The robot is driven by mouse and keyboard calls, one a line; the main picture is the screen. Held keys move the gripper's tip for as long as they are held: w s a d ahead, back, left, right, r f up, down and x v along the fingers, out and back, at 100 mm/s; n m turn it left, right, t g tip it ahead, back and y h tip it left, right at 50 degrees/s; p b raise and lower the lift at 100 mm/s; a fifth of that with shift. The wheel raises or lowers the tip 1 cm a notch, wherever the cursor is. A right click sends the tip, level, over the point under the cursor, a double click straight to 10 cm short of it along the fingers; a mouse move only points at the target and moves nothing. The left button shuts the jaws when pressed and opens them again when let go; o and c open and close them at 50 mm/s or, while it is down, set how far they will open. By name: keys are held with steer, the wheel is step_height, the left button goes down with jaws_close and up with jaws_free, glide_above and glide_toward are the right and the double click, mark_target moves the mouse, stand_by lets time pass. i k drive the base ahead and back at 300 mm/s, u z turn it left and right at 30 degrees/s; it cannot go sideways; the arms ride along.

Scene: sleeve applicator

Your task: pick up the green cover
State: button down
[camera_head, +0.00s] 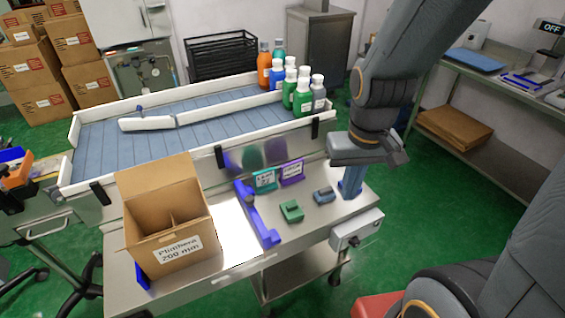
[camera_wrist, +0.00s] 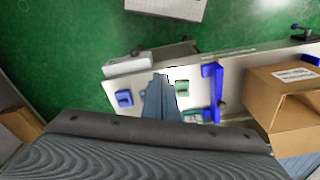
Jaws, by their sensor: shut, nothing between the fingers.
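The green cover (camera_head: 291,211) is a small block lying on the steel table, right of a blue guide bar. In the wrist view the green cover (camera_wrist: 182,88) shows just right of my fingertips. My gripper (camera_head: 349,192) points down near the right end of the table, to the right of the green cover and apart from it. In the wrist view my gripper (camera_wrist: 160,78) shows its fingers together and empty.
The blue bar (camera_head: 258,218) and an open cardboard box (camera_head: 165,245) are to the left. A conveyor with white rails (camera_head: 215,135) and several bottles (camera_head: 303,98) stands behind. A grey control box (camera_head: 356,230) is at the table's right front.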

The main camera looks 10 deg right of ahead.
mark_target(292, 213)
steer(key=u, duration=1.9)
steer(key=k, duration=0.45)
steer(key=z, duration=0.7)
